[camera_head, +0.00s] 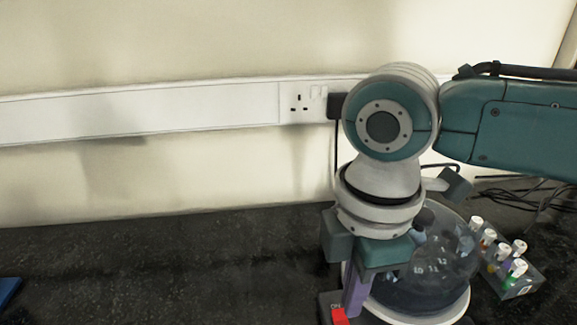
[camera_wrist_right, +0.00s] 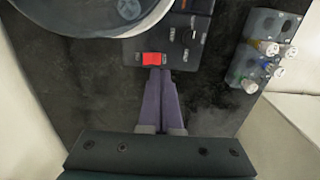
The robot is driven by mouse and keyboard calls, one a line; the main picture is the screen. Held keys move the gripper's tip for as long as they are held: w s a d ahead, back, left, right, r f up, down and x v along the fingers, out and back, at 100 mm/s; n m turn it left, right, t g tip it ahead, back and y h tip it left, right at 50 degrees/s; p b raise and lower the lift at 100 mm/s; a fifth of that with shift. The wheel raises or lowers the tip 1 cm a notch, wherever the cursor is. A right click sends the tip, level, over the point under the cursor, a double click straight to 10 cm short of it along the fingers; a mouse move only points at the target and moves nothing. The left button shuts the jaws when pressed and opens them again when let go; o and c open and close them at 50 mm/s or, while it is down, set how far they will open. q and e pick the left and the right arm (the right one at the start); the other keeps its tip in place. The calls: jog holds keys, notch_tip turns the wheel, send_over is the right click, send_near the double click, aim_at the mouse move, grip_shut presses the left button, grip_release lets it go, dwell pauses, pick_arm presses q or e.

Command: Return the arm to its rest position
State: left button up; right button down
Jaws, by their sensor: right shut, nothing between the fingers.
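My right gripper (camera_head: 354,296) reaches down from my teal and white arm, its purple fingers pointing at the dark bench. In the right wrist view the fingers (camera_wrist_right: 160,72) are closed together and hold nothing. Their tips appear just beside a red switch (camera_wrist_right: 154,59) on a grey control panel; I cannot tell whether they touch it. In the head view the red switch (camera_head: 339,316) shows at the bottom edge, just below the fingers. My left gripper is in neither view.
A round machine with a clear numbered lid (camera_head: 452,262) stands right behind the gripper. A rack (camera_head: 524,287) of several capped tubes is to its right. Cables and a wall socket (camera_head: 299,103) are behind. The bench (camera_head: 170,265) at left is mostly clear, with a blue object (camera_head: 8,290) at the edge.

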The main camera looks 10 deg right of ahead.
jog(key=s+a+r+m+y+p, duration=0.4)
jog(key=s+a+r+p, duration=0.2)
jog(key=s+a, duration=0.3)
jog(key=s+d+r+m+t+h+p, duration=0.2)
jog(key=s+d+r+m+p, duration=0.15)
jog(key=d+m, duration=0.4)
jog(key=s+d+r+m+t+h+p, duration=0.2)
jog(key=s+d+r+m, duration=0.25)
jog(key=d, duration=0.55)
notch_tip(320, 180, up, 37)
jog(key=p, duration=3.7)
jog(key=shift+w+a, duration=0.2)
jog(key=shift+w, duration=0.15)
jog(key=shift+f, duration=0.1)
